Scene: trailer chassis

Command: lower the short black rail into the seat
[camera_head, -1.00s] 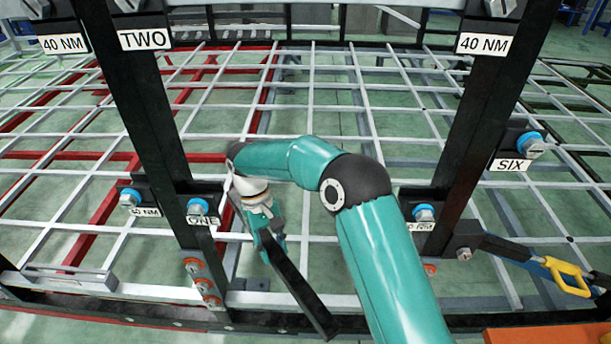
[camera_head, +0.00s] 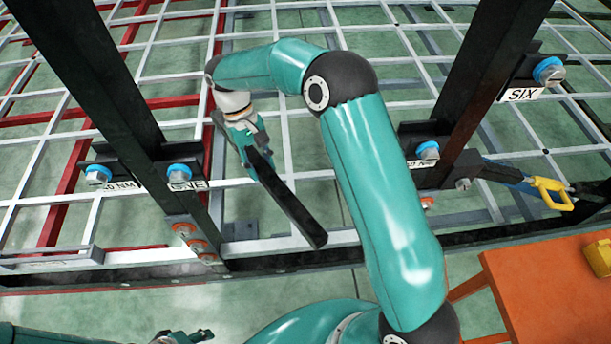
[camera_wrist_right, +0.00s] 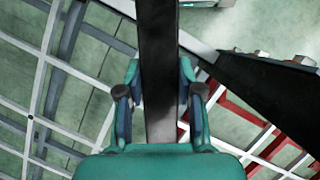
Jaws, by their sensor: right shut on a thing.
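The short black rail (camera_head: 288,204) is a straight dark bar. My right gripper (camera_head: 256,152) is shut on it near its upper end in the head view. The rail slants down to the right, and its lower end appears just above the black front beam (camera_head: 290,262). I cannot tell whether they touch. In the right wrist view the rail (camera_wrist_right: 158,70) runs lengthwise between the two fingers of the right gripper (camera_wrist_right: 159,88). The seat cannot be made out clearly. My left gripper (camera_head: 186,338) shows small at the bottom left edge, far from the rail; its jaw state is unclear.
A black post (camera_head: 105,90) with blue-capped bolts stands left of the rail. Another post (camera_head: 490,75) stands on the right. A yellow-handled tool (camera_head: 552,192) is at the right, above an orange table (camera_head: 540,290). A grey grid lies behind.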

